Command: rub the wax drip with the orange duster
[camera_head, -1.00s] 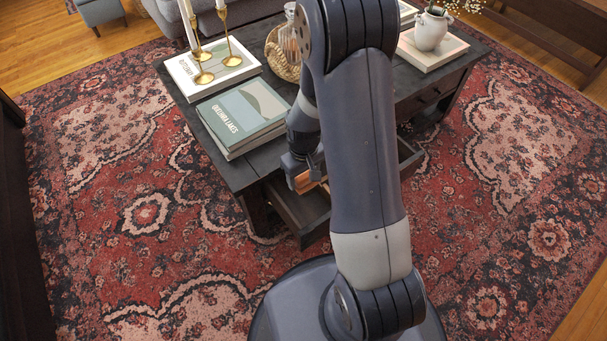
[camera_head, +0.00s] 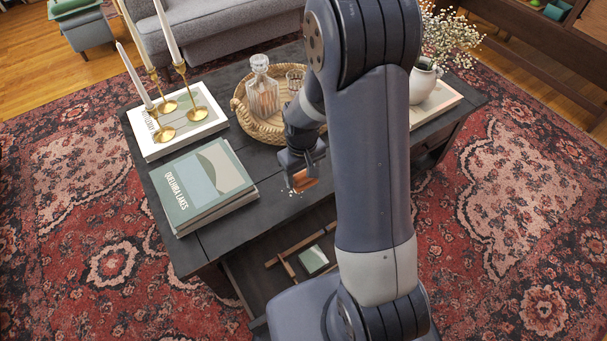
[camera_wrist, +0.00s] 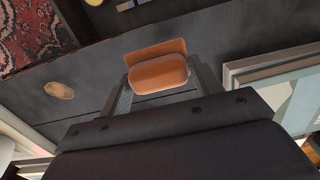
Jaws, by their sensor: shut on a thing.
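The orange duster (camera_head: 306,181) is held in my gripper (camera_head: 302,175), low over the front part of the dark coffee table (camera_head: 231,217). In the wrist view the duster (camera_wrist: 158,74) sits between the two fingers, which are shut on it. A pale tan oval spot, which looks like the wax drip (camera_wrist: 59,90), lies on the tabletop left of the duster and apart from it. In the head view I cannot make out this spot; my arm covers part of the table. I cannot tell whether the duster touches the tabletop.
Green-grey books (camera_head: 203,181) lie left of my gripper. Brass candlesticks (camera_head: 184,101) with tall candles stand on another book behind. A woven tray (camera_head: 244,115) holds a decanter (camera_head: 262,92) and a glass. A vase (camera_head: 424,80) stands right. An open drawer (camera_head: 270,262) holds small things.

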